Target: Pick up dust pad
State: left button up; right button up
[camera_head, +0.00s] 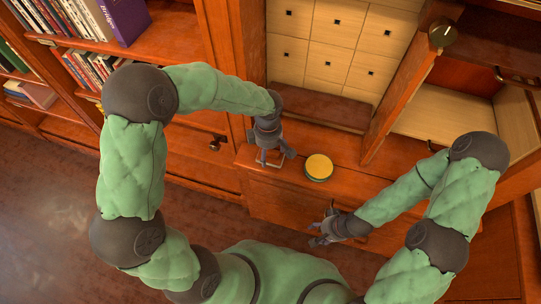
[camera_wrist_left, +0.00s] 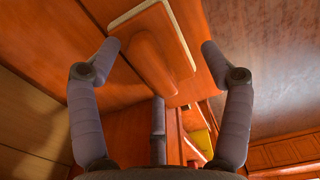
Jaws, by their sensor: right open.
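The dust pad (camera_wrist_left: 178,28) appears to be the flat wooden block with a pale edge and a rounded wooden handle in the left wrist view. Its pale edge (camera_head: 279,164) just shows under my left gripper in the head view, on the wooden ledge; the rest is hidden by the gripper. My left gripper (camera_head: 275,158) is above it, pointing down. In the wrist view its fingers (camera_wrist_left: 160,47) are spread wide, with the handle between them and not visibly touched. My right gripper (camera_head: 322,233) is open and empty at the ledge's front, right of the left gripper.
A round yellow-topped tin (camera_head: 318,166) stands on the ledge (camera_head: 345,190) close to the right of my left gripper. Pale small drawers (camera_head: 328,60) rise behind. A wooden upright (camera_head: 400,85) and open compartments are at right; bookshelves (camera_head: 165,50) are at left.

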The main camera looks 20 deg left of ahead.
pick_arm(q)
grip_shut()
jog(key=shift+r, duration=0.55)
notch_tip(320, 180, up, 2)
jog(key=shift+r+p, duration=0.15)
jog(key=shift+p, duration=0.45)
jog(key=s+a+r+p, duration=0.4)
jog(key=s+a+r, duration=0.3)
jog(key=a+r, duration=0.2)
jog(key=shift+s+a+r+p, duration=0.25)
jog(key=shift+a+r+p, duration=0.1)
jog(key=shift+a, duration=1.05)
